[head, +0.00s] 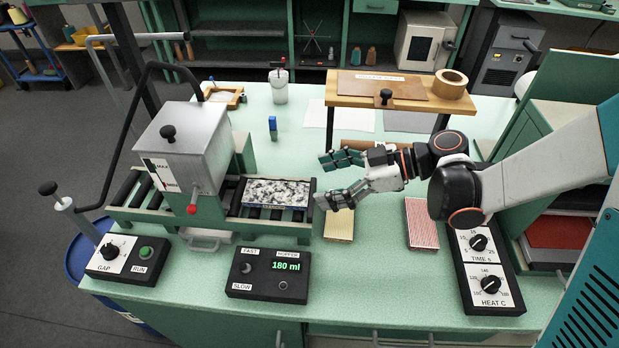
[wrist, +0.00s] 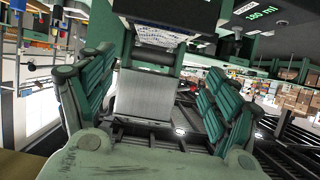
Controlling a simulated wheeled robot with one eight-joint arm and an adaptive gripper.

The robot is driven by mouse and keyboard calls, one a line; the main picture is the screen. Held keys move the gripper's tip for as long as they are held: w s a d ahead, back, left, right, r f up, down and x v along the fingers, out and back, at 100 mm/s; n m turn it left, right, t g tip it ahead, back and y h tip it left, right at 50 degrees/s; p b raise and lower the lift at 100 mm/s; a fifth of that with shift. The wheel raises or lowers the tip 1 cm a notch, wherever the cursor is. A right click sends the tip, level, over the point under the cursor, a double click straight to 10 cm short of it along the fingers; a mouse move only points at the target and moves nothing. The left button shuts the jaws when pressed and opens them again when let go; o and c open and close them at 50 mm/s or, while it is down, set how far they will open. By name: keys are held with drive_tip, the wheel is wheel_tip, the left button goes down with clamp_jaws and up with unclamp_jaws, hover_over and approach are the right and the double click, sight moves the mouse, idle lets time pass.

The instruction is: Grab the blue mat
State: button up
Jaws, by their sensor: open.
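A flat mat with a black-and-white speckled top and a thin blue front edge (head: 276,193) lies on the rollers, at the right end of the roller bed, beside the grey hopper machine. No other blue mat shows in the head view. My gripper (head: 323,180) is open and empty, just right of the mat, with its fingers pointing left towards it. In the wrist view my open gripper (wrist: 150,88) has one green finger on each side and nothing held between them.
The grey hopper machine (head: 184,148) stands left of the mat. A black control box (head: 268,275) sits in front, and a wooden stand (head: 393,88) behind. A tan board (head: 339,223), a red-striped board (head: 421,222) and a dial panel (head: 485,265) are to the right.

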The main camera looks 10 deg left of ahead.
drive_tip(key=b, duration=0.2)
approach(269, 192)
drive_tip(key=x, duration=0.3)
drive_tip(key=shift+s+a, duration=0.1)
drive_tip(key=shift+s, duration=0.1)
drive_tip(key=shift+w+b+x, duration=0.15)
drive_tip(key=shift+b+x, duration=0.4)
drive_tip(key=shift+x, duration=0.95)
drive_tip(key=shift+w+b+x, duration=0.15)
drive_tip(key=shift+b+x, duration=0.4)
drive_tip(key=shift+x, duration=0.9)
drive_tip(key=c, duration=1.2)
drive_tip(key=shift+r, duration=0.1)
drive_tip(key=shift+c, duration=0.2)
